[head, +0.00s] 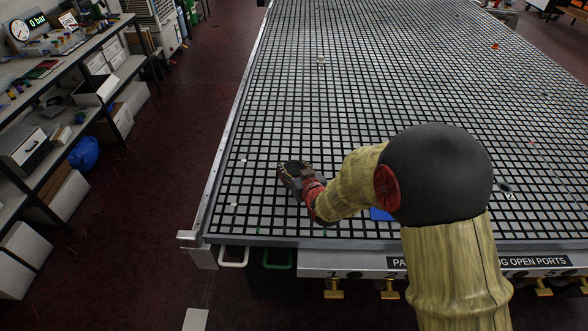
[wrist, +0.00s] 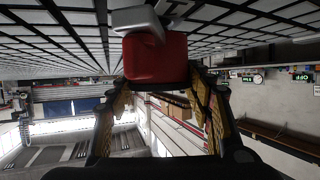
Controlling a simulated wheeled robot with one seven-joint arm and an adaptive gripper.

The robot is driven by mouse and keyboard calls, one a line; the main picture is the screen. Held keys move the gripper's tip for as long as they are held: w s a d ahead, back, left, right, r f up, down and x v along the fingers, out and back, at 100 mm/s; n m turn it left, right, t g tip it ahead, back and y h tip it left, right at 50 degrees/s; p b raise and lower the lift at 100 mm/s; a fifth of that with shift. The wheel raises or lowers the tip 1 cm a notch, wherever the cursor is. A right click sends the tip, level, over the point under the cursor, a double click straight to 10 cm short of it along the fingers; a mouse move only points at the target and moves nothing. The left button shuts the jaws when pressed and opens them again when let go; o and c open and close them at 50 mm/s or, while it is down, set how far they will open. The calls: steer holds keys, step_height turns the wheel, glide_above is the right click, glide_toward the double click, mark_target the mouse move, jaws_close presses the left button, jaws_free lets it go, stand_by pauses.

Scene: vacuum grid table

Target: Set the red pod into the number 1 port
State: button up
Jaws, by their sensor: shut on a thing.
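The red pod (wrist: 155,58) shows in the wrist view between the two fingers of my gripper (wrist: 162,82), which is shut on it. A pale grey piece (wrist: 140,18) shows directly above the pod in that picture; I cannot tell whether it belongs to the pod. In the head view my gripper (head: 292,172) is over the near left part of the grid table, and the pod cannot be made out there. The number 1 port (head: 334,275) is on the table's front panel, nearer the camera and right of my gripper, with a brass fitting (head: 333,289) below it.
The grid table (head: 330,110) is mostly bare, with a few small bits on it. A blue patch (head: 381,214) lies near its front edge, partly behind my arm. Loaded shelves (head: 60,110) stand at left across open floor.

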steer(key=shift+f+b, duration=0.65)
steer(key=shift+b, duration=0.25)
stand_by(1.2)
stand_by(0.3)
steer(key=o, duration=1.5)
steer(key=shift+f, duration=0.1)
steer(key=s+d+r+m+g+h, duration=0.1)
steer(key=s+d+r+g+h, duration=0.1)
steer(key=s+d+r, duration=0.65)
steer(key=s+d+r+m+g+h, duration=0.1)
steer(key=s+d+r, duration=0.5)
steer(key=s, duration=0.5)
steer(key=s+d+r+g, duration=0.1)
steer(key=s, duration=0.5)
steer(key=s+d+r+m+g+h, duration=0.1)
steer(key=s+d, duration=0.1)
steer(key=s, duration=0.4)
steer(key=s+d+r+g, duration=0.2)
steer(key=s, duration=0.4)
steer(key=shift+s+r+m+p, duration=0.1)
steer(key=shift+s+m+p, duration=0.1)
steer(key=shift+m+p, duration=0.2)
